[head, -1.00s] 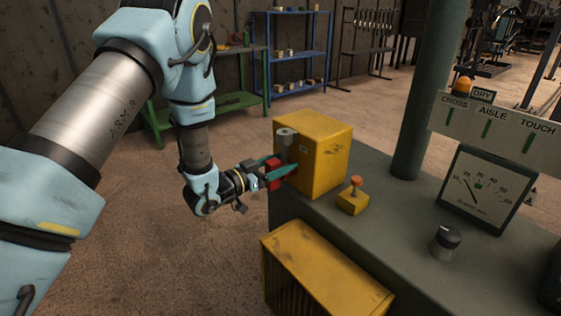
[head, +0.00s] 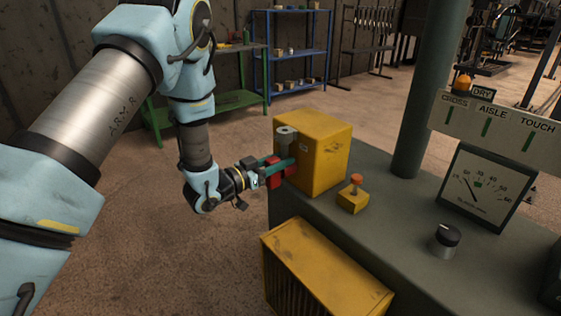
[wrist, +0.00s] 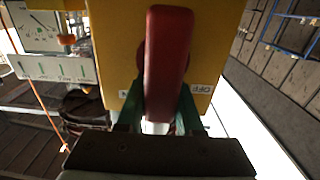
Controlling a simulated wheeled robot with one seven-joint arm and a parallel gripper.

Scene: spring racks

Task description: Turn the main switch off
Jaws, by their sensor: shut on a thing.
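The main switch is a red handle (wrist: 167,60) on the face of a yellow box (head: 325,155). In the wrist view the handle stands nearly upright, leaning slightly, between two small white labels; the right one (wrist: 201,88) seems to read OFF, and the left one (wrist: 124,94) is too small to read. My gripper (wrist: 160,120) has its green fingers on both sides of the handle, shut on it. In the head view my gripper (head: 280,168) is at the box's left face, and the handle is partly hidden by the fingers.
A yellow ribbed casing (head: 325,265) stands below in front. A green post (head: 428,90) rises behind. The floor to the left is open.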

